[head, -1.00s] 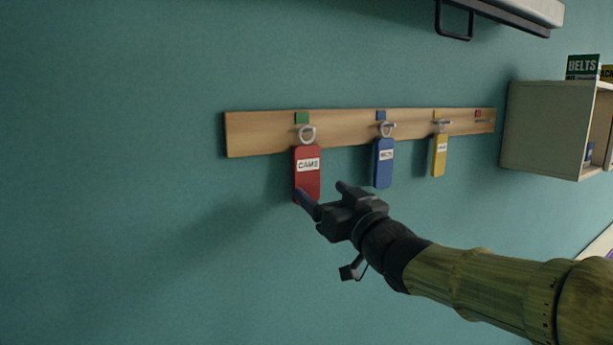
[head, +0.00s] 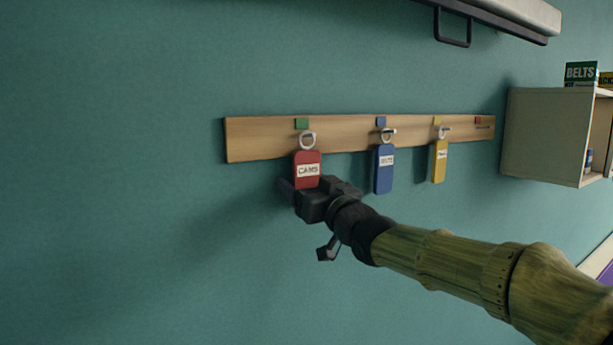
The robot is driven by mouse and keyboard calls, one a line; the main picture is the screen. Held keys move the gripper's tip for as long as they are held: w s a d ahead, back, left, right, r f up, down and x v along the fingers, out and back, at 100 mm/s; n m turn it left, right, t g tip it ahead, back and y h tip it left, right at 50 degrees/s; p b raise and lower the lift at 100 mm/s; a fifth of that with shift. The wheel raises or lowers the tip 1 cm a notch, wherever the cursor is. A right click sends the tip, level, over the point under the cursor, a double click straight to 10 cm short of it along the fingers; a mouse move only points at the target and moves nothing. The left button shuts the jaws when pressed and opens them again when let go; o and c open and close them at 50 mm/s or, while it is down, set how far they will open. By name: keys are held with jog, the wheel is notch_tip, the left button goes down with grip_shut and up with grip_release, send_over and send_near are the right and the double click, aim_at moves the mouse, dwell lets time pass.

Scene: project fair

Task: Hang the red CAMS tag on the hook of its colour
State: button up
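The red CAMS tag (head: 307,164) hangs upright by its pale ring (head: 308,140) at the left end of the wooden hook board, under the green square (head: 302,123). My gripper (head: 306,185) is at the tag's lower part, one finger just left of it and the other to its right. The fingers look apart; contact with the tag cannot be told. The tag's bottom edge is hidden by my gripper. The red square (head: 478,120) marks the board's right end, where the hook (head: 485,127) looks small and bare.
A blue BELTS tag (head: 384,170) hangs under the blue square and a yellow tag (head: 439,162) under the yellow square, between the red tag and the red square. A pale shelf box (head: 545,135) stands right of the board (head: 260,140). The wall left and below is clear.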

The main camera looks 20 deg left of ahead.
aim_at(309, 176)
jog(key=c, duration=0.6)
jog(key=shift+c, duration=0.3)
jog(key=shift+r, duration=0.1)
jog(key=shift+r+p, duration=0.3)
jog(key=shift+r, duration=0.05)
jog(key=shift+r, duration=0.1)
jog(key=shift+d, duration=0.1)
jog(key=shift+r+p+v, duration=0.15)
jog(key=shift+v, duration=0.75)
jog(key=shift+r+p+v, duration=0.15)
jog(key=shift+r+v, duration=0.05)
jog(key=shift+v, duration=0.65)
jog(key=shift+r+p+v, duration=0.2)
jog(key=shift+p+v, duration=0.25)
jog(key=shift+v, duration=0.5)
jog(key=shift+r+p+v, duration=0.15)
jog(key=shift+p+v, duration=0.3)
jog(key=shift+v, duration=0.55)
